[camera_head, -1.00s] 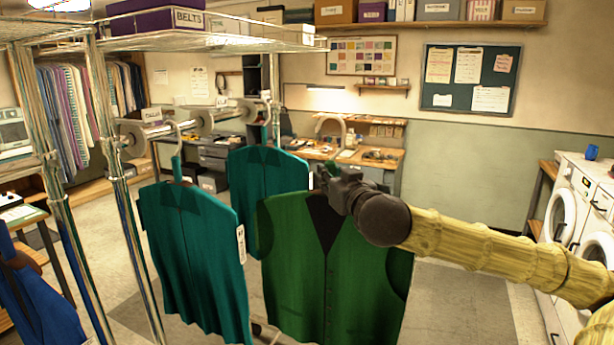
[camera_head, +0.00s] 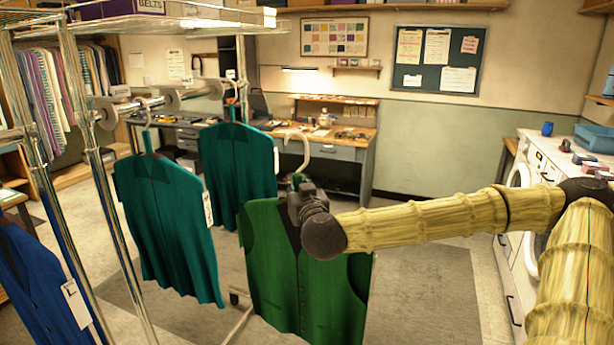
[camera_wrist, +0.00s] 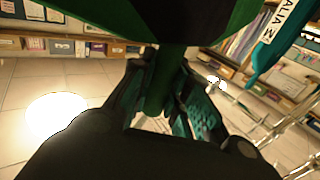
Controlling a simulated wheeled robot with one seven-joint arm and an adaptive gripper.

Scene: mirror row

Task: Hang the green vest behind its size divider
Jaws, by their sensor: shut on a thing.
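The green vest (camera_head: 300,285) hangs upright from its hanger, and the silvery hook (camera_head: 304,147) rises free in the air, to the right of the rail. My gripper (camera_head: 297,186) is shut on the hanger's green neck, just above the vest's collar. In the wrist view my gripper (camera_wrist: 160,92) closes around that neck (camera_wrist: 160,78), below the dark vest.
Metal rack posts (camera_head: 118,240) stand at the left, beside a blue garment (camera_head: 38,285) tagged L. A wire shelf (camera_head: 190,27) is above the rail. In the wrist view, a teal garment (camera_wrist: 268,50) bears an M tag. Open floor (camera_head: 425,290) lies to the right, before white washers (camera_head: 530,190).

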